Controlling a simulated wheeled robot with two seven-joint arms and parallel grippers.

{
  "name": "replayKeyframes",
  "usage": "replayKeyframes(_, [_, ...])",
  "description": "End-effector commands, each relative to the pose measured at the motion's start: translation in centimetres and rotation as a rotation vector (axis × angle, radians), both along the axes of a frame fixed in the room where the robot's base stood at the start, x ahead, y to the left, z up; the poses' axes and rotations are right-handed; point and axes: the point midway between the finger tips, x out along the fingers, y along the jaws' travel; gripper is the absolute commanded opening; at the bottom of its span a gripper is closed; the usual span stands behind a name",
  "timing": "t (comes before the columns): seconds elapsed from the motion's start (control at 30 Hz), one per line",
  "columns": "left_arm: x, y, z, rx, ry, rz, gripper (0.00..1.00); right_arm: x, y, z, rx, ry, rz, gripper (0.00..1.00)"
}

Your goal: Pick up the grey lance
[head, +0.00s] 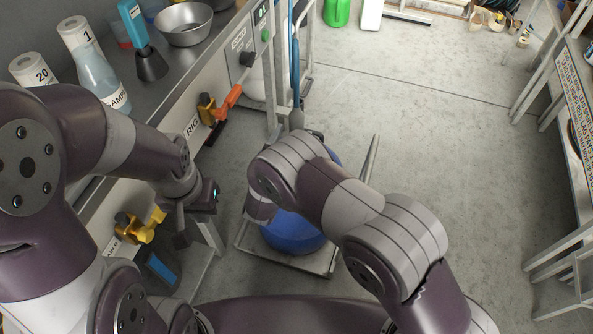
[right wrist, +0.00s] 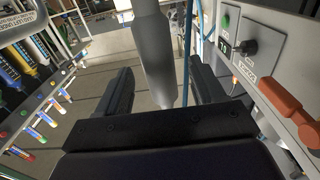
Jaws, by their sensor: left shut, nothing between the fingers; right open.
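The grey lance (right wrist: 154,50) shows large in the right wrist view as a smooth cylinder that narrows toward the bottom of the picture. It stands between the two dark fingers of my right gripper (right wrist: 161,85), which are open with gaps on both sides. In the head view a thin grey rod (head: 370,160), likely the lance, slants up behind my right arm; its lower part is hidden. My right arm also hides the right gripper there. My left gripper (head: 182,238) is shut and empty beside the bench front, near a yellow valve handle.
A blue drum (head: 292,234) on a low metal platform (head: 315,263) is partly behind my right arm. The rig bench (head: 160,100) with an orange lever (head: 228,103) runs along the left. A blue pole (head: 295,60) stands beside it.

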Motion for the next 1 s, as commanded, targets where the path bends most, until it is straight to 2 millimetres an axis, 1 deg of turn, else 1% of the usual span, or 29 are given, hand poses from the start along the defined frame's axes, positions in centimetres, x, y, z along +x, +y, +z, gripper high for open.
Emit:
replayKeyframes(0.13, [0.0,0.0,-1.7,0.0,0.0,0.0,0.0,2.5,-1.0,-0.4,0.003,-0.002,-0.003,0.68])
replayKeyframes(0.2, [0.0,0.0,-2.1,0.0,0.0,0.0,0.0,3.7,-1.4,-0.2,0.002,-0.003,-0.003,0.68])
replayKeyframes(0.27, [0.0,0.0,-2.3,0.0,0.0,0.0,0.0,4.5,-1.6,-0.1,0.002,-0.001,-0.001,0.68])
replayKeyframes(0.37, [0.0,0.0,-2.3,0.0,0.0,0.0,0.0,5.0,-1.8,0.1,0.001,-0.001,0.0,0.68])
replayKeyframes(0.53, [0.0,0.0,-2.2,0.0,0.0,0.0,0.0,5.0,-1.7,0.2,0.001,0.0,0.001,0.68])
replayKeyframes(0.57, [0.0,0.0,-2.2,0.0,0.0,0.0,0.0,5.0,-1.7,0.2,0.001,0.0,0.001,0.59])
replayKeyframes(0.6, [0.0,0.0,-2.2,0.0,0.0,0.0,0.0,5.0,-1.7,0.2,0.001,0.0,0.001,0.46])
replayKeyframes(0.67, [0.0,0.0,-2.2,0.0,0.0,0.0,0.0,4.9,-1.7,0.2,0.001,0.0,0.001,0.26])
replayKeyframes(0.7, [0.0,0.0,-2.2,0.0,0.0,0.0,0.0,4.9,-1.7,0.2,0.001,0.0,0.001,0.13])
replayKeyframes(0.73, [0.0,0.0,-2.2,0.0,0.0,0.0,0.0,4.9,-1.7,0.2,0.001,0.0,0.001,0.03])
replayKeyframes(0.77, [0.0,0.0,-2.2,0.0,0.0,0.0,0.0,4.9,-1.7,0.2,0.001,0.0,0.001,0.0])
replayKeyframes(1.0, [0.0,0.0,-2.1,0.0,0.0,0.0,0.0,5.0,-1.7,0.3,0.002,-0.002,0.001,0.0])
